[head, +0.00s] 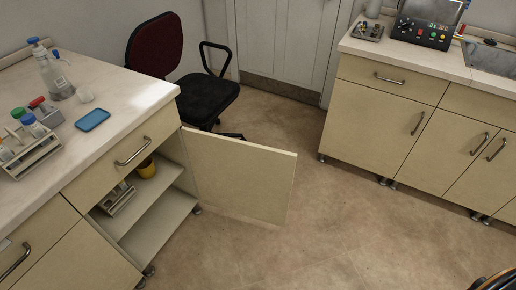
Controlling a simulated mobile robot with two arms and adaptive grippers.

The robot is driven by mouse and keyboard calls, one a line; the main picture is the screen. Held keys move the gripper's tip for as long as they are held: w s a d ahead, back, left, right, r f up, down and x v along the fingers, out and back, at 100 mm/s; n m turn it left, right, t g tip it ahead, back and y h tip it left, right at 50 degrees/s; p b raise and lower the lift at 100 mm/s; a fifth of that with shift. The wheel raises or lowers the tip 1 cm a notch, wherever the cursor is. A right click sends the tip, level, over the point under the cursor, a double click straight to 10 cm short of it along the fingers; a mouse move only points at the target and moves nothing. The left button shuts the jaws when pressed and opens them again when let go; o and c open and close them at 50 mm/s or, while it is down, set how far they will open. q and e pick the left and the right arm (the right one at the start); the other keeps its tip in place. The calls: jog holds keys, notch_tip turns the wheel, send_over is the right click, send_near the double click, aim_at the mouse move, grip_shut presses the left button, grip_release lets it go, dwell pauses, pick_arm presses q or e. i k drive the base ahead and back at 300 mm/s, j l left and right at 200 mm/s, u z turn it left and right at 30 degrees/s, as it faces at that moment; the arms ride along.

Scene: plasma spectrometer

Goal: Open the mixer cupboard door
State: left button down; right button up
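A cupboard door (240,175) under the left counter stands wide open, swung out over the floor. Inside the cupboard (160,215) are a rack (117,197) and a yellow pot (147,168) on the upper shelf. Other cupboard doors under the right counter, one at the left (372,130) and others beside it (440,150), are shut, with dark bar handles. No label shows which cupboard is the mixer's.
A dark office chair (205,95) stands behind the open door. The left counter (125,110) holds bottles, a tube rack and a blue tray (92,120). A control panel (422,32) sits on the right counter. The floor (330,220) between counters is clear.

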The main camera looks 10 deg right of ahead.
aim_at(249, 180)
jog(key=i+l+u, duration=0.1)
jog(key=l+u, duration=0.75)
jog(key=l, duration=0.2)
jog(key=l+u, duration=0.45)
jog(key=l, duration=0.15)
